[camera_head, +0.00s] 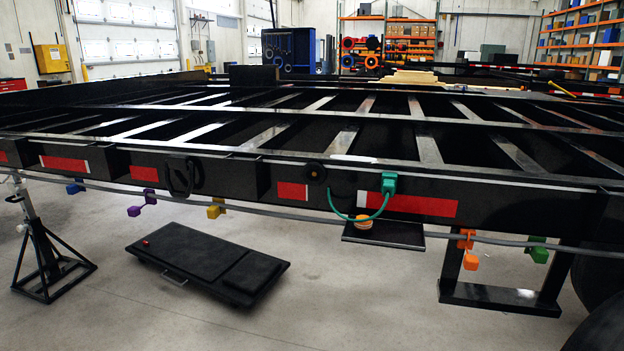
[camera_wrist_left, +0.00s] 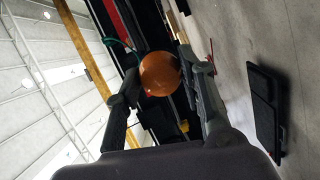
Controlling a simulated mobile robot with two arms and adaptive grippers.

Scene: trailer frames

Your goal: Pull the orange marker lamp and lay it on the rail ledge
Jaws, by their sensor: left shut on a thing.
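In the left wrist view my left gripper (camera_wrist_left: 160,78) is shut on the orange marker lamp (camera_wrist_left: 161,70), its round orange face between the two fingers. No gripper shows in the head view. There, a small orange round piece (camera_head: 362,222) sits on a flat black ledge (camera_head: 403,237) below the trailer's side rail (camera_head: 235,176). I cannot tell whether it is the same lamp. A black round fitting (camera_head: 316,172) in the rail sits between red reflective strips. My right gripper is in neither view.
A green cable (camera_head: 345,215) loops from a green plug (camera_head: 389,184) on the rail. Coloured blocks, including an orange one (camera_head: 467,250), hang along a grey line. A black creeper (camera_head: 205,262) lies on the floor; a jack stand (camera_head: 45,250) is at left.

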